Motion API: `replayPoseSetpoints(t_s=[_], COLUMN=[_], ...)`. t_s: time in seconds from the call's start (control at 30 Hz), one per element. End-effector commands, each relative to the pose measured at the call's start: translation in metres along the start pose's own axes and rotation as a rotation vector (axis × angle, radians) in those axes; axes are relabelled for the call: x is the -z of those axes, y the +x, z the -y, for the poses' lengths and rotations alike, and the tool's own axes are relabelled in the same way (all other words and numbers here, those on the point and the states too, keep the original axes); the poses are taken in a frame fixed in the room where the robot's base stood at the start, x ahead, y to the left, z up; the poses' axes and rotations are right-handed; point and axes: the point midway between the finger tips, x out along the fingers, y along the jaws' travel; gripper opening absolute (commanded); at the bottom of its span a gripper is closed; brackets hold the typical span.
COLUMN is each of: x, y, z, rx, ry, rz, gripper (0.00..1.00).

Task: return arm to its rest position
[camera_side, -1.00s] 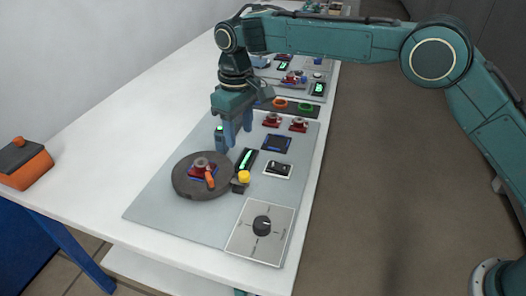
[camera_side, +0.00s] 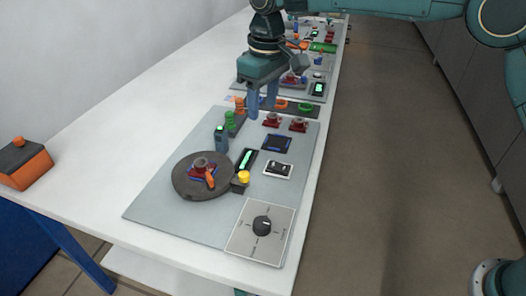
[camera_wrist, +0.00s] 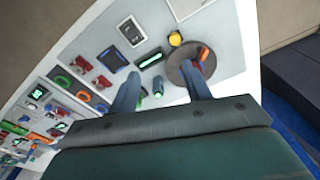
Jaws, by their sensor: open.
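My gripper (camera_side: 262,103) hangs above the far part of the near grey panel (camera_side: 165,205), its two blue fingers pointing down, apart and empty. In the wrist view my gripper (camera_wrist: 163,95) shows its fingers spread, with the panel beyond them. A dark round disc (camera_side: 184,188) with a red and blue piece and an orange part (camera_side: 209,178) lies on the panel, apart from my gripper. The disc also shows in the wrist view (camera_wrist: 174,77), partly behind a finger.
A dial plate (camera_side: 246,238), a yellow button (camera_side: 243,176), green and orange pegs (camera_side: 230,118) and red fixtures (camera_side: 298,124) stand on the panel. Further similar panels line the white table behind. An orange box (camera_side: 26,168) sits at left. Bare white table (camera_side: 125,140) lies left of the panel.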

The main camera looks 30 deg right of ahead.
Motion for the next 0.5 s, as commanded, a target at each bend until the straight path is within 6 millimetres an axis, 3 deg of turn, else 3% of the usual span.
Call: replayPoseSetpoints(t_s=[0.2, 0.5], x=[-0.040, -0.102], y=[-0.045, -0.089], z=[-0.026, -0.053], rx=[-0.007, -0.020], ry=[0.058, 0.131], rz=[-0.054, -0.122], gripper=[0.48, 0.48])
